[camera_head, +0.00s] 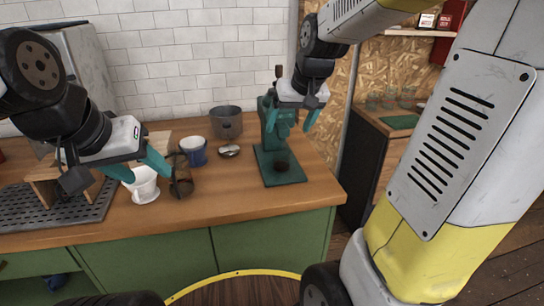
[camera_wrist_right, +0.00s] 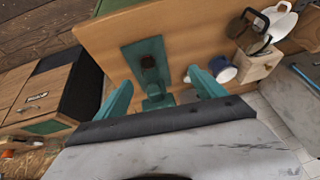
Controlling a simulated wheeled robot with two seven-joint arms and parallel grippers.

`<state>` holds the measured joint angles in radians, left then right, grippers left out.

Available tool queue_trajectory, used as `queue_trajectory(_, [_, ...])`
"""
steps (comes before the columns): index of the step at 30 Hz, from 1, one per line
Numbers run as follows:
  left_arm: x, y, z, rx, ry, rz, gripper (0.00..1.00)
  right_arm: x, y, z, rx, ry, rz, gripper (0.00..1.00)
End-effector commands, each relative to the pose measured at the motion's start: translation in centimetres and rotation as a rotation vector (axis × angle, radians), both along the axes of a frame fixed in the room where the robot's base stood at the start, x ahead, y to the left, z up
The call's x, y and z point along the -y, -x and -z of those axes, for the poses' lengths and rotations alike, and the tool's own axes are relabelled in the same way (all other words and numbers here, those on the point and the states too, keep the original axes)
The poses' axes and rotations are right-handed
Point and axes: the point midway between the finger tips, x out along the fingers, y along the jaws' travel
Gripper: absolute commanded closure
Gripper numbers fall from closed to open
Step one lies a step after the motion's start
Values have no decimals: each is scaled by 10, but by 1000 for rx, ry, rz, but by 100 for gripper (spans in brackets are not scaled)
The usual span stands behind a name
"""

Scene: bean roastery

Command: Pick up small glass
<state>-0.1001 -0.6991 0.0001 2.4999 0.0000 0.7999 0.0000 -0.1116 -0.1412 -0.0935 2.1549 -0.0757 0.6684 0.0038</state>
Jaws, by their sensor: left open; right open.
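A small dark glass (camera_head: 282,166) stands on the base of the green press (camera_head: 290,177) near the right end of the counter. In the right wrist view the glass (camera_wrist_right: 148,62) shows on the green base, beyond my fingertips. My right gripper (camera_head: 292,120) is open and empty, above and behind the glass at the press's upper part. Its two teal fingers also show in the right wrist view (camera_wrist_right: 160,88), apart, with the press between them. My left gripper (camera_head: 140,170) is open over the left part of the counter, close to a white cup.
The white cup (camera_head: 145,188), a dark brown glass vessel (camera_head: 182,180), a blue-and-white mug (camera_head: 193,153), a metal pot (camera_head: 226,121) and a small metal item (camera_head: 229,151) stand left of the press. A drip grate (camera_head: 50,222) lies far left. The counter front (camera_head: 235,195) is clear.

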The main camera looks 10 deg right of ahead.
Motion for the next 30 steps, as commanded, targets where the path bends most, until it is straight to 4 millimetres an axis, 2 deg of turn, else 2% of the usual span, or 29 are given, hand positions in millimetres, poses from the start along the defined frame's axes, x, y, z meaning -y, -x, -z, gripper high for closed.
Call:
queue_trajectory(1, [0, 0, 0, 0, 0, 0, 45, 3, -26, 15, -22, 16, 3, 20])
queue_trajectory(3, [0, 0, 0, 1, 0, 0, 45, 8, -56, 33, -36, 38, 8, 20])
queue_trajectory(6, [0, 0, 0, 1, 0, 0, 45, 14, -90, 57, -51, 66, 11, 20])
queue_trajectory(9, [0, 0, 0, 0, 0, 0, 45, 18, -113, 77, -62, 89, 11, 20])
queue_trajectory(15, [0, 0, 0, 1, 0, 0, 45, 22, -134, 99, -70, 109, 11, 20])
queue_trajectory(23, [0, 0, 0, 1, 0, 0, 45, 21, -144, 127, -71, 110, 10, 20])
queue_trajectory(30, [0, 0, 0, 1, 0, 0, 45, 21, -156, 160, -71, 110, 10, 20])
